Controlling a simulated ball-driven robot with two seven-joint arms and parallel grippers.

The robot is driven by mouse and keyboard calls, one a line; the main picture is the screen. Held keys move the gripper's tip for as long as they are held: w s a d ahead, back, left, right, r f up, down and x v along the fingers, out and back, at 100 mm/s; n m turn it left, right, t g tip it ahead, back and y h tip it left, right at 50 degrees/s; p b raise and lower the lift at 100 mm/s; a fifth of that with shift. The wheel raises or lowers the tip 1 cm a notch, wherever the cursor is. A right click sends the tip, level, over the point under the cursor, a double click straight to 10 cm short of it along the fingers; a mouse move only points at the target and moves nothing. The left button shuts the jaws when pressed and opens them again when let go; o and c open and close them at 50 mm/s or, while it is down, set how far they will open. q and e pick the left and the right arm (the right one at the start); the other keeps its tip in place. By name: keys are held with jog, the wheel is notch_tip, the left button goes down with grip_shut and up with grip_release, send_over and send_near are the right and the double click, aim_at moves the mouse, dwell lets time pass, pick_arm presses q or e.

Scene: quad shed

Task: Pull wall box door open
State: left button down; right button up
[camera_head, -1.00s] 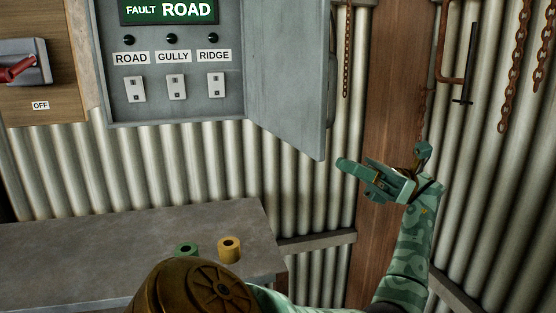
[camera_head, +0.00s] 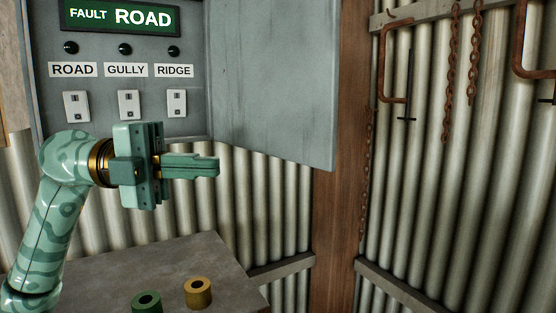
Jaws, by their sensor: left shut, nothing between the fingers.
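The grey wall box (camera_head: 200,125) hangs on the corrugated wall at the upper left. Its door (camera_head: 272,85) stands open, swung out to the right. Inside are a green sign reading FAULT ROAD (camera_head: 119,17) and three white switches (camera_head: 129,104) under labels ROAD, GULLY and RIDGE. My left gripper (camera_head: 217,167) comes in from the left and points right. It is shut and empty, in front of the box's lower edge and left of the door's lower part. I see no clear contact with the door. My right gripper is out of view.
A grey bench (camera_head: 200,258) below carries a green roll (camera_head: 147,301) and a yellow roll (camera_head: 198,292). A wooden post (camera_head: 340,215) stands right of the door. Rusty chains (camera_head: 452,70) and clamps (camera_head: 386,65) hang on the right wall.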

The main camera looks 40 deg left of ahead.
pick_arm(q)
jog(key=p, duration=0.4)
send_near(317, 164)
jog(key=d, duration=0.4)
jog(key=shift+w+d+p, duration=0.25)
jog(key=shift+w+p, duration=0.35)
jog(key=shift+w, duration=0.15)
jog(key=shift+w+d+p, duration=0.3)
jog(key=shift+w+p, duration=0.3)
jog(key=shift+w, duration=0.15)
